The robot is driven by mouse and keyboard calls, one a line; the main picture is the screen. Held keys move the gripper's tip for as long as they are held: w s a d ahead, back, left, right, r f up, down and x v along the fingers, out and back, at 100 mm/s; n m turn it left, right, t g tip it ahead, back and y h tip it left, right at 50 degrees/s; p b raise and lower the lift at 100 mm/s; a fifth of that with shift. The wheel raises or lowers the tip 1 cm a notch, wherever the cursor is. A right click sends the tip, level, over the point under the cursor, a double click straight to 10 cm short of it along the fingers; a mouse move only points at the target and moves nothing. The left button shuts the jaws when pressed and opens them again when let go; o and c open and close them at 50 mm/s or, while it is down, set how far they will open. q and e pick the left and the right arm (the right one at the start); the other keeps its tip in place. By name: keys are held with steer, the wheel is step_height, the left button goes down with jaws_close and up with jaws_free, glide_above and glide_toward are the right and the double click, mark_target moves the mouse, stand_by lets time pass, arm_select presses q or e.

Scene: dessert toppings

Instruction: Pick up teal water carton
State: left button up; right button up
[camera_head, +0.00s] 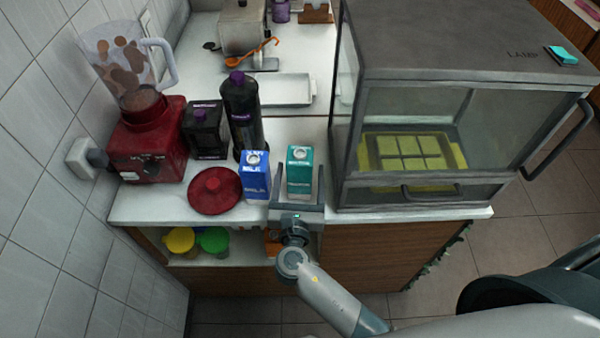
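The teal water carton (300,172) stands upright near the front edge of the white counter, left of the glass case. My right gripper (298,184) reaches in from the front, its arm coming from the lower right. Its fingers are open, one on each side of the teal carton's lower part. Small gaps seem to show between the fingers and the carton. The carton's lower front is partly hidden by the gripper. A blue milk carton (256,178) stands close to the left finger. My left gripper is not in view.
A large glass case (455,50) stands close on the right. A red lid (215,190), a black bottle (241,115), a black carton (205,130) and a red blender (148,140) stand to the left.

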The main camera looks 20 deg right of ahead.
mark_target(300, 153)
steer(key=c, duration=1.4)
step_height(300, 153, up, 10)
steer(key=shift+r, duration=0.1)
stand_by(0.5)
